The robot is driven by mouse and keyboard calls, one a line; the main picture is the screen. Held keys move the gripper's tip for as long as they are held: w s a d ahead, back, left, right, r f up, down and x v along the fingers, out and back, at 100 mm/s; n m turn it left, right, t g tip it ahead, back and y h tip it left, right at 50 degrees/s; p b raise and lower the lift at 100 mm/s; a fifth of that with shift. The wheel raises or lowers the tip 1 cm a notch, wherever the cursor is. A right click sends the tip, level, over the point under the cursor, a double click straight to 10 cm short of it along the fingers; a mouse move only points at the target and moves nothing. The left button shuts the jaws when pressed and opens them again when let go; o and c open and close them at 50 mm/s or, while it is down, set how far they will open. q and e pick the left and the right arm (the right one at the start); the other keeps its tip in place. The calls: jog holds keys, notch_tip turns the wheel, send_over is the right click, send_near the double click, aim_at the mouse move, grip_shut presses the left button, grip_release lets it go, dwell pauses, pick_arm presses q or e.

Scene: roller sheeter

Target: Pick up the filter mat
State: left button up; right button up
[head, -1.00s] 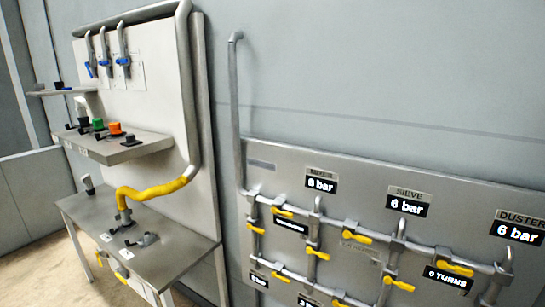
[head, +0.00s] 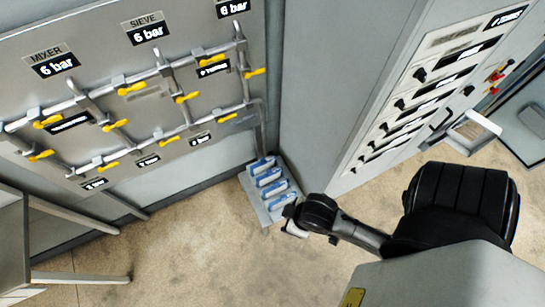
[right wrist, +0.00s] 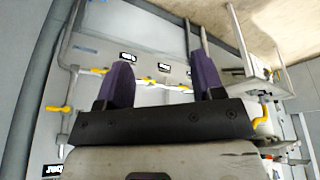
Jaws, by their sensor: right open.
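I cannot surely pick out a filter mat in either view. Several blue and white pieces (head: 270,177) sit in a row on a grey tray (head: 256,206) on the floor, in the corner below the pipe panel; I cannot tell whether one is the mat. My right gripper (head: 292,222) is at the end of my black arm, just right of and in front of the tray in the picture. In the right wrist view my right gripper (right wrist: 162,68) shows two purple fingers wide apart, with nothing between them. My left gripper is not in view.
A pipe panel (head: 95,22) with yellow valve handles stands at the left. A tall grey cabinet (head: 310,100) with knobs and labels stands right of the corner. A grey table or frame (head: 75,277) is at the lower left. The floor (head: 200,250) between is clear.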

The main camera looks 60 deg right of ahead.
jog(key=w+b+x, duration=0.1)
jog(key=b+x, duration=0.6)
jog(key=m+h+b, duration=0.2)
jog(key=m+b, duration=0.6)
jog(key=b, duration=3.2)
send_over(276, 184)
jog(key=s+a, duration=0.2)
jog(key=s, duration=0.1)
notch_tip(276, 184, down, 47)
jog(key=shift+g, duration=0.3)
jog(key=b+x, duration=0.1)
jog(key=x, duration=0.2)
jog(key=b+x, duration=0.3)
jog(key=x, duration=0.2)
jog(key=shift+s+d+f+b, duration=0.2)
jog(key=shift+f+b, duration=0.15)
jog(key=shift+b, duration=0.05)
jog(key=b+x, duration=0.4)
jog(key=x, duration=0.1)
jog(key=shift+w, duration=0.1)
